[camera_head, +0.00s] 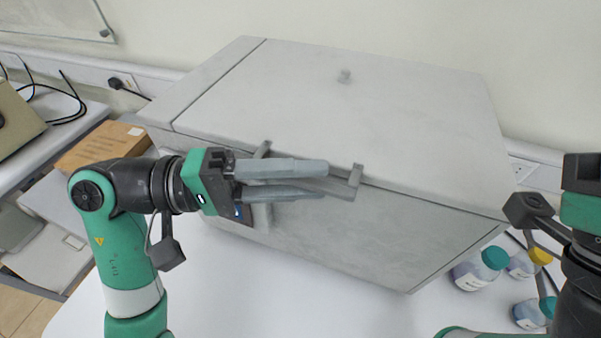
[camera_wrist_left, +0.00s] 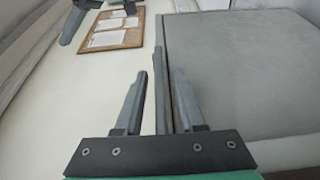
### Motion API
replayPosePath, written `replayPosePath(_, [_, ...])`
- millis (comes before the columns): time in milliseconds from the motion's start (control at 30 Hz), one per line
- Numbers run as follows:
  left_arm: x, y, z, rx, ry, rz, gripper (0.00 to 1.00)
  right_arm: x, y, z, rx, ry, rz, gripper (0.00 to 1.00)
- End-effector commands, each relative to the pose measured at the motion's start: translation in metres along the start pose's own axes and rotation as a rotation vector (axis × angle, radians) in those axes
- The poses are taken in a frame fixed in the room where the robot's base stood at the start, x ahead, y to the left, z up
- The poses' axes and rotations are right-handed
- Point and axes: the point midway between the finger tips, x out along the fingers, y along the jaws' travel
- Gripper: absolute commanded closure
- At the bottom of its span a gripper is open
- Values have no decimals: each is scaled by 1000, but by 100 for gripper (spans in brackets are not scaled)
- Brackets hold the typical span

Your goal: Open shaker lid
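The shaker (camera_head: 400,232) is a large grey box on the white table. Its lid (camera_head: 330,95) lies flat and closed on top. A grey bar handle (camera_head: 345,188) sticks out from the lid's front edge. My left gripper (camera_head: 312,180) reaches in from the left along the handle. In the left wrist view, the handle bar (camera_wrist_left: 160,85) runs between the two open fingers (camera_wrist_left: 158,85), nearer the right one, with a gap on the left. In the head view, the fingers hide part of the bar. My right gripper (camera_head: 530,212) is only partly in view at the right edge, away from the shaker.
Several bottles with teal and yellow caps (camera_head: 493,258) stand at the right of the shaker. A cardboard box (camera_head: 103,145) and another device (camera_head: 15,120) are at the left. The table in front of the shaker (camera_head: 300,300) is clear. A wall stands close behind.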

Motion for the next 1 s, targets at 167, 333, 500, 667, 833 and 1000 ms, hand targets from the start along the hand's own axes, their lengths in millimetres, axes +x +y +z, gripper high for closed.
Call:
replayPosePath(167, [0,0,0,0,0,0,96,0,0,0,0,0,0,100])
replayPosePath(333, [0,0,0,0,0,0,100,0,0,0,0,0,0,100])
replayPosePath(500, [0,0,0,0,0,0,100,0,0,0,0,0,0,100])
replayPosePath(667, [0,0,0,0,0,0,100,0,0,0,0,0,0,100])
replayPosePath(833, [0,0,0,0,0,0,100,0,0,0,0,0,0,100])
replayPosePath(1000, [0,0,0,0,0,0,100,0,0,0,0,0,0,100])
